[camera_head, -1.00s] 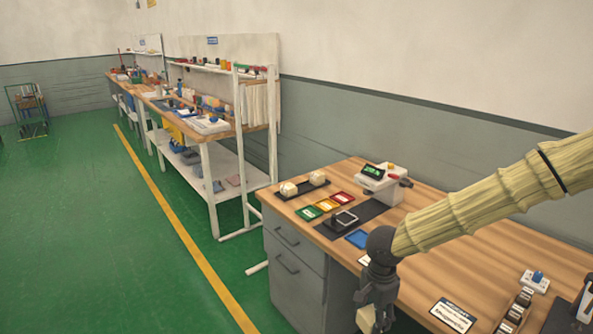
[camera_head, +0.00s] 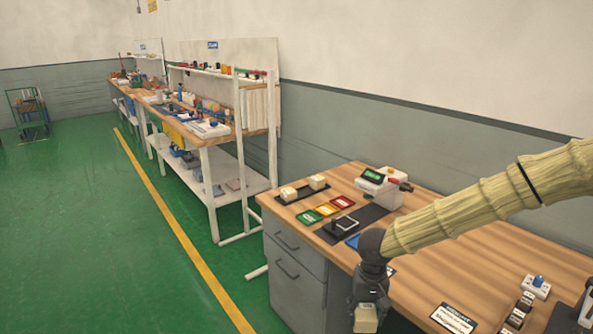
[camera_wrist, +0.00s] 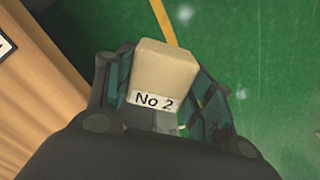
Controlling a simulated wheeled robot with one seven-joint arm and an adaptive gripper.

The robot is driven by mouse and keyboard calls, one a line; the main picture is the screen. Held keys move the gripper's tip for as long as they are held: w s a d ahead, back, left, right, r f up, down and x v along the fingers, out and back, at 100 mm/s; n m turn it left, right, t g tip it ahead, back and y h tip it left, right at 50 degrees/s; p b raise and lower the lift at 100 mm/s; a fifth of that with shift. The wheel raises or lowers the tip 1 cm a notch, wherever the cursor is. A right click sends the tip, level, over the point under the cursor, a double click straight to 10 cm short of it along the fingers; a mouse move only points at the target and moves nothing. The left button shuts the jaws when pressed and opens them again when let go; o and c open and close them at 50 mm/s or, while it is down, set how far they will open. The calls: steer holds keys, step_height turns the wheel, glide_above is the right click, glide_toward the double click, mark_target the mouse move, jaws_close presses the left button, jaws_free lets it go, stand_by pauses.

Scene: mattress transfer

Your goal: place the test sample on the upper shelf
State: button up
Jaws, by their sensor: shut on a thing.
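The test sample is a beige block (camera_wrist: 164,72) with a "No 2" label, seen in the wrist view between the fingers. My gripper (camera_wrist: 165,95) is shut on it. In the head view my gripper (camera_head: 369,292) hangs at the front edge of the near desk, pointing down, with the block (camera_head: 366,319) at its tip. Green floor shows beneath the block in the wrist view. The white workbench at the left has a narrow raised upper shelf (camera_head: 222,73) with small items on it, and a white lower shelf (camera_head: 232,172) under its wooden top.
The wooden desk (camera_head: 440,245) holds a dark tray (camera_head: 303,192) with two cream blocks, coloured cards (camera_head: 326,209), a white device (camera_head: 381,184) and a label sheet (camera_head: 452,318). A grey drawer cabinet (camera_head: 293,265) stands under it. The green floor (camera_head: 90,230) at left is clear.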

steer(key=shift+s+f+n, duration=0.1)
steer(key=shift+f+n, duration=0.2)
steer(key=s+f, duration=0.6)
steer(key=f, duration=0.1)
steer(key=shift+f, duration=0.15)
steer(key=shift+w+a, duration=0.1)
